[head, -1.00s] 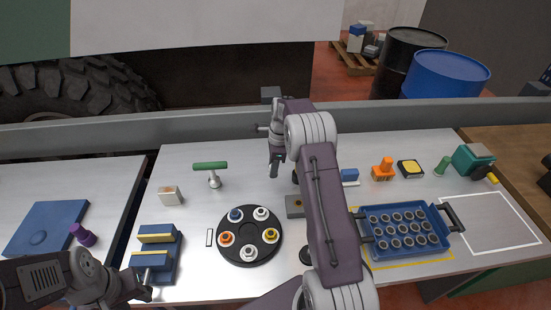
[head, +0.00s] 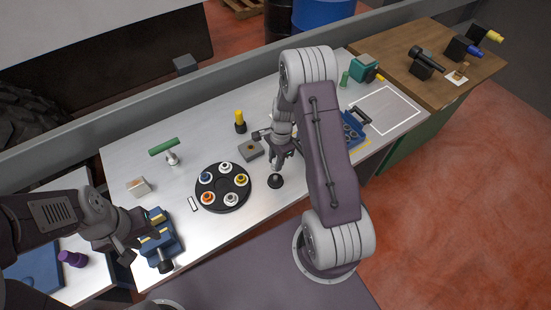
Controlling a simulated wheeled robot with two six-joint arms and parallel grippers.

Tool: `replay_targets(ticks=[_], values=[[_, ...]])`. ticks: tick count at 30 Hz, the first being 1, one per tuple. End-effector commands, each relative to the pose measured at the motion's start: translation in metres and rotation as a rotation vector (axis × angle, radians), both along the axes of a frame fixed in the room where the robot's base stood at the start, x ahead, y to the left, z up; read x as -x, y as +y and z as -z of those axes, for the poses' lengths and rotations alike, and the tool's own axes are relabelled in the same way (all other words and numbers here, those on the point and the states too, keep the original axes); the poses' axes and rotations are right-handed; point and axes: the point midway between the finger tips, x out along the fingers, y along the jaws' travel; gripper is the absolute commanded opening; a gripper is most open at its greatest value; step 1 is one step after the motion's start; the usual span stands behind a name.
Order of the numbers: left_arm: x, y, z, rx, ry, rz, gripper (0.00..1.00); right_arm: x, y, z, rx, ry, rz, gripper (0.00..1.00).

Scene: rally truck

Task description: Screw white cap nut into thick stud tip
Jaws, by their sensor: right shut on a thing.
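A round black tray (head: 206,184) on the table holds several coloured cap nuts. One white cap nut (head: 226,168) sits at its far side and another white cap nut (head: 232,198) at its near side. I cannot make out a thick stud tip with certainty. My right gripper (head: 277,163) points down over the table, right of the tray, above a small black domed piece (head: 276,182). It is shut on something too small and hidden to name. My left gripper (head: 137,250) is low beside a blue fixture (head: 165,247) with yellow parts; its finger opening is unclear.
A wooden table (head: 435,75) stands at the right. The table's front middle is clear.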

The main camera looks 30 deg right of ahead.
Motion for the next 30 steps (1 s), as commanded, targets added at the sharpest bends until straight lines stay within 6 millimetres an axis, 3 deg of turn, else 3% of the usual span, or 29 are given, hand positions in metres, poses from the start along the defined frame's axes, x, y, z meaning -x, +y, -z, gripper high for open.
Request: replay_targets(ticks=[5, 21, 30], values=[[0.0, 0.0, -0.005, 0.0, 0.0, 0.0, 0.36, 0.0, 0.0, -0.002, 0.001, 0.001, 0.001, 0.0], [0.0, 0.0, 0.039, 0.0, 0.0, 0.0, 0.36, 0.0, 0.0, 0.055, 0.001, 0.0, 0.002, 0.0], [0.0, 0.0, 0.039, 0.0, 0.0, 0.0, 0.36, 0.0, 0.0, 0.058, 0.001, 0.0, 0.002, 0.0]])
